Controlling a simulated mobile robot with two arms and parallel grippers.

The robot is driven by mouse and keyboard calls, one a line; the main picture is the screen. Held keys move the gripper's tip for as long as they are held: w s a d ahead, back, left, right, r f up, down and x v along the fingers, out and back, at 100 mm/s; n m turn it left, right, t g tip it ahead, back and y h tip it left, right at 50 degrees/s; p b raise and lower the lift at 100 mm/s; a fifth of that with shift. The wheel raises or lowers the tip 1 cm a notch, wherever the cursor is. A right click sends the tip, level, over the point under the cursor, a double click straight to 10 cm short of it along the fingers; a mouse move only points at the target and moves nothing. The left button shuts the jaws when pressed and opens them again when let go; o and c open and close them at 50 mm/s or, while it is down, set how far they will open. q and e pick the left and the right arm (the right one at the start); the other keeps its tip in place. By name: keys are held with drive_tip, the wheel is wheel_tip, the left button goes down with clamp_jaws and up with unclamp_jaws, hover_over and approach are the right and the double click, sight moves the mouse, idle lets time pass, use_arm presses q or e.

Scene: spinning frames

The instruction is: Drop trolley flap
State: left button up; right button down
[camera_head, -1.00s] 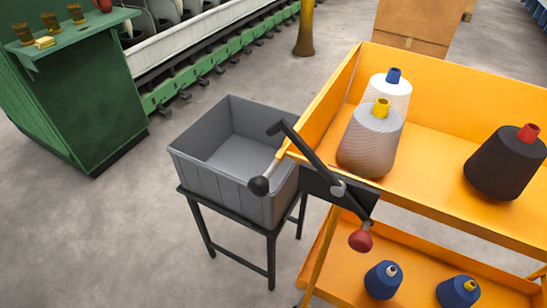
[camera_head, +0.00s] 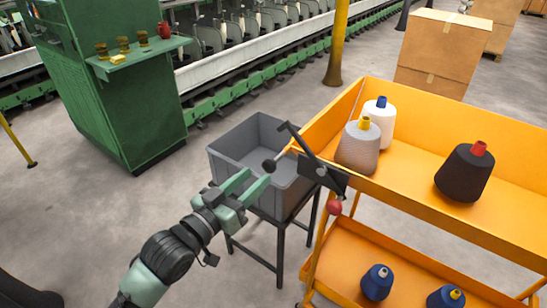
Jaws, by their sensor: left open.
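The orange trolley (camera_head: 420,214) stands at the right, with a raised left end wall (camera_head: 334,113) on its upper tray. I cannot tell for sure whether this wall is the flap. At its near left corner are a dark slanted lever (camera_head: 305,146), a black ball knob (camera_head: 269,166), a dark plate (camera_head: 335,181) and a red knob (camera_head: 334,207). My left gripper (camera_head: 257,177) is open and empty, its fingers just left of and below the black knob. Contact with the knob cannot be told. My right gripper is not in view.
A grey bin (camera_head: 228,163) on a black stand (camera_head: 279,245) is behind my left gripper. Yarn cones, including a black one (camera_head: 464,172), stand on the upper tray; blue cones (camera_head: 377,282) are below. A green machine (camera_head: 110,100) and cardboard boxes (camera_head: 440,55) stand behind.

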sight(278, 156)
use_arm(q)
drive_tip(key=p+x, duration=0.1)
drive_tip(key=x, duration=0.8)
drive_tip(key=shift+w+d+r+p, duration=0.1)
drive_tip(key=shift+p, duration=0.2)
drive_tip(key=shift+w+d, duration=0.3)
drive_tip(key=shift+w, duration=0.05)
clamp_jaws()
idle(0.6)
